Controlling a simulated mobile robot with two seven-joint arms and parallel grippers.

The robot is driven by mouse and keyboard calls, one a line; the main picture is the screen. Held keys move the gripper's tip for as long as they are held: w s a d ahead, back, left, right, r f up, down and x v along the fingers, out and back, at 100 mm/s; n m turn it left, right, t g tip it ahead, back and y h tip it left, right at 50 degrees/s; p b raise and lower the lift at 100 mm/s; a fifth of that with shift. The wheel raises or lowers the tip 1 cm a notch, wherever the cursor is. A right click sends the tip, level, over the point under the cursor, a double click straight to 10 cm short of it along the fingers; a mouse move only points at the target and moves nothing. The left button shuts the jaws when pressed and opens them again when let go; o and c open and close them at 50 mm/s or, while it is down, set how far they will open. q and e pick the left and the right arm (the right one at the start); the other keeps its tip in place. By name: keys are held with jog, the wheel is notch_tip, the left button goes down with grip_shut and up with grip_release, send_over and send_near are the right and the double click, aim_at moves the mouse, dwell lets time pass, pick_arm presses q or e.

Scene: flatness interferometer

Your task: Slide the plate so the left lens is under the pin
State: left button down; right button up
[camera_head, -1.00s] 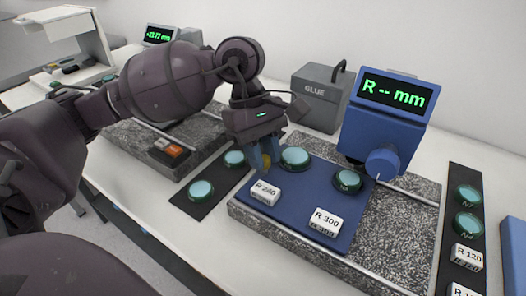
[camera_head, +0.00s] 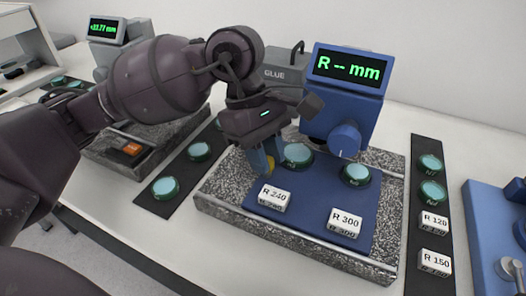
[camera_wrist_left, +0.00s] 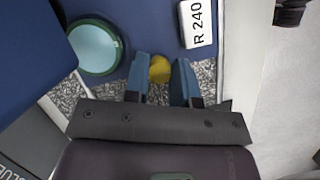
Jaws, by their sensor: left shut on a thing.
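The blue plate (camera_head: 310,215) lies flat on a speckled granite block (camera_head: 225,190). It carries the left lens (camera_head: 297,155), a pale teal disc in a dark green ring, and the right lens (camera_head: 355,173). The blue gauge (camera_head: 335,105) stands over the plate's back; its display reads "R -- mm". The left lens is left of the gauge's round lower part (camera_head: 344,140); the right lens is slightly right of it. I cannot make out the pin tip. My left gripper (camera_head: 267,167) is shut on the plate's yellow knob (camera_wrist_left: 160,68), beside the left lens (camera_wrist_left: 95,47).
Labels R 240 (camera_head: 274,197) and R 300 (camera_head: 345,222) stand on the plate's front. Dark strips with more lenses lie left (camera_head: 150,200) and right (camera_head: 425,205). A grey GLUE box (camera_head: 283,72) stands behind my gripper. A blue fixture (camera_head: 485,215) is at far right.

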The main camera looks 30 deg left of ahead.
pick_arm(q)
jog(key=c, duration=1)
grip_release()
jog(key=shift+o, duration=0.2)
pick_arm(e)
jog(key=shift+s+d+f, duration=0.1)
jog(key=shift+s, duration=0.2)
pick_arm(q)
jog(key=p+v, duration=0.1)
jog(key=v, duration=1)
jog(key=shift+p, duration=0.35)
pick_arm(e)
jog(key=shift+w+r, duration=0.25)
jog(key=shift+r, duration=0.6)
jog(key=shift+f, duration=0.1)
